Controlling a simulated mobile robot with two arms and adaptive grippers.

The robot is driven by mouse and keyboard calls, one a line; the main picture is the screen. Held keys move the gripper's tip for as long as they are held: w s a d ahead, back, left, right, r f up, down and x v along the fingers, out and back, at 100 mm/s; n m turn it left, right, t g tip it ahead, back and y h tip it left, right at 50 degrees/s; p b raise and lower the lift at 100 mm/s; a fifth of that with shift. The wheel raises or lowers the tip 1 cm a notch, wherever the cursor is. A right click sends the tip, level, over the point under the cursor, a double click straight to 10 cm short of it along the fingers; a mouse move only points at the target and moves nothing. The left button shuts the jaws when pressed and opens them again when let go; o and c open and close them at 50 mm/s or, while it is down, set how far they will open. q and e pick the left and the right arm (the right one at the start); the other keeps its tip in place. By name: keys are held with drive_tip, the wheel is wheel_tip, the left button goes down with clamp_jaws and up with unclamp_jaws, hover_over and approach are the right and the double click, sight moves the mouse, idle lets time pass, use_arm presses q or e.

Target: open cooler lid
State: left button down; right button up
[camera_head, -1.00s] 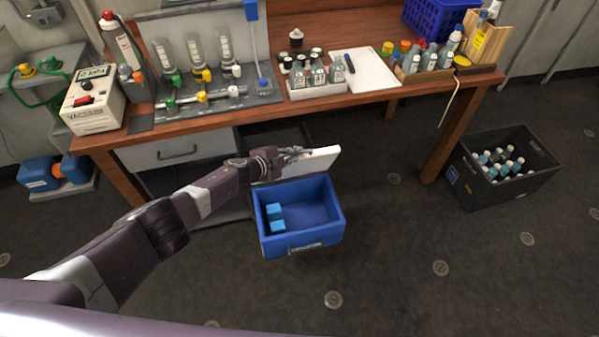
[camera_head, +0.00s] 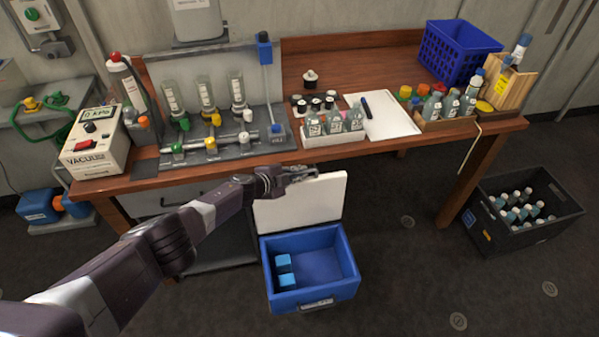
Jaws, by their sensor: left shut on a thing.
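The blue cooler (camera_head: 345,285) stands on the floor in front of the workbench. Its white lid (camera_head: 318,200) is raised at the back and stands steeply up, so the inside shows. Light blue blocks (camera_head: 284,271) lie at the left inside the cooler. My left gripper (camera_head: 303,174) is at the upper edge of the lid, toward its left side, and is shut on it. The fingertips are small here and partly merge with the lid. My right gripper is not in view.
The wooden workbench (camera_head: 365,144) is just behind and above the lid, with a manifold of glass cylinders (camera_head: 205,93), bottles and a white sheet on it. A black crate of bottles (camera_head: 535,232) stands on the floor at right. Floor between cooler and crate is clear.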

use_arm(q)
drive_tip(key=c, duration=2.3)
unclamp_jaws()
drive_tip(key=shift+c, duration=0.2)
drive_tip(key=shift+s+a+r, duration=0.15)
drive_tip(key=shift+a+r, duration=0.2)
drive_tip(key=shift+a, duration=0.1)
drive_tip(key=shift+v, duration=1)
drive_tip(key=v, duration=0.9)
drive_tip(key=shift+s+d, duration=0.2)
drive_tip(key=shift+d, duration=0.05)
drive_tip(key=shift+f, duration=0.15)
